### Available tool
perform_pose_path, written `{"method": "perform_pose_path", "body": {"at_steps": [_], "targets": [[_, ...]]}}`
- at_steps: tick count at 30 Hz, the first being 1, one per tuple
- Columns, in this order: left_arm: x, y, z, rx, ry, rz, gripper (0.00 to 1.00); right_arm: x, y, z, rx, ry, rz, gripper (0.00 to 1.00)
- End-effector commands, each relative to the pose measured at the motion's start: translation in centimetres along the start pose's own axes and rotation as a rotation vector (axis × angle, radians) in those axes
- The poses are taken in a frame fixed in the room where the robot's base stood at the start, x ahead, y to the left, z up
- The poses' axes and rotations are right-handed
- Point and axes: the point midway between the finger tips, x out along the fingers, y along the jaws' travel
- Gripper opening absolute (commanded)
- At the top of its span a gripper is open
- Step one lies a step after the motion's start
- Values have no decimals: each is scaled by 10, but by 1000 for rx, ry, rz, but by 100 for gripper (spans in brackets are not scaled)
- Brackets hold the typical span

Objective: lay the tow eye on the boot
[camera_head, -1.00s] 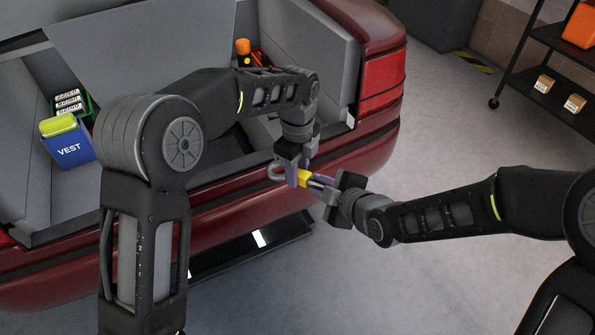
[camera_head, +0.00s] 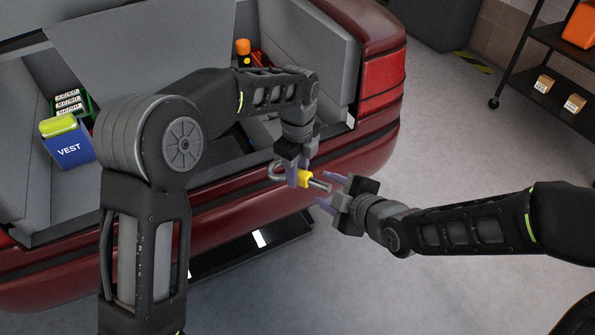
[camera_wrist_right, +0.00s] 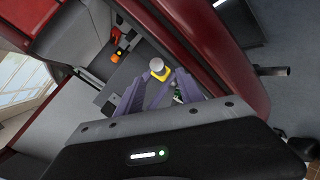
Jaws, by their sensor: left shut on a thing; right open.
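The tow eye (camera_head: 318,184) has a grey loop, a yellow collar and a grey shank. My left gripper (camera_head: 297,180) is shut on it near the collar and holds it in the air in front of the car's rear bumper. The loop sticks out to the left and the shank to the right. In the right wrist view the shank end and yellow collar (camera_wrist_right: 160,73) show beyond the open fingers (camera_wrist_right: 158,95). The open boot (camera_head: 215,158) lies behind my left arm, which hides part of its floor.
A blue VEST box (camera_head: 69,149) and a green crate (camera_head: 87,104) stand at the boot's left. An orange-topped black item (camera_head: 243,52) stands at its back right. A shelf rack (camera_head: 545,82) is at the far right. The floor right of the car is clear.

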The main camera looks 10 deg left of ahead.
Motion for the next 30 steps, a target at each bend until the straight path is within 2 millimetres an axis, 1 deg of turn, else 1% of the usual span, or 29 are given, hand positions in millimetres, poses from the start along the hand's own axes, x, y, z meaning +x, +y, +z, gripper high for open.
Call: {"method": "perform_pose_path", "body": {"at_steps": [1, 3, 6, 9, 21, 23, 26, 29, 30], "targets": [[-1, 0, 0, 0, 0, -1, 0, -9, 1, 0, 1, -1, 4, 44], [-1, 0, 0, 0, 0, -1, 0, -19, 1, 0, 1, 0, 4, 44], [-1, 0, 0, 0, 0, -1, 0, -30, 1, 0, 1, 0, 2, 44], [-1, 0, 0, 0, 0, -1, 0, -36, 0, 0, 1, 0, 2, 44], [-1, 0, 0, 0, 0, -1, 0, -38, 0, 2, 3, -3, 0, 44], [-1, 0, 0, 0, 0, -1, 0, -37, 0, 6, 9, -9, 0, 44], [-1, 0, 0, 0, 0, -1, 0, -34, -9, 16, 26, -27, -19, 44], [-1, 0, 0, 0, 0, -1, 0, -28, -27, 34, 59, -56, -59, 44], [-1, 0, 0, 0, 0, -1, 0, -25, -37, 44, 77, -72, -81, 44]]}}
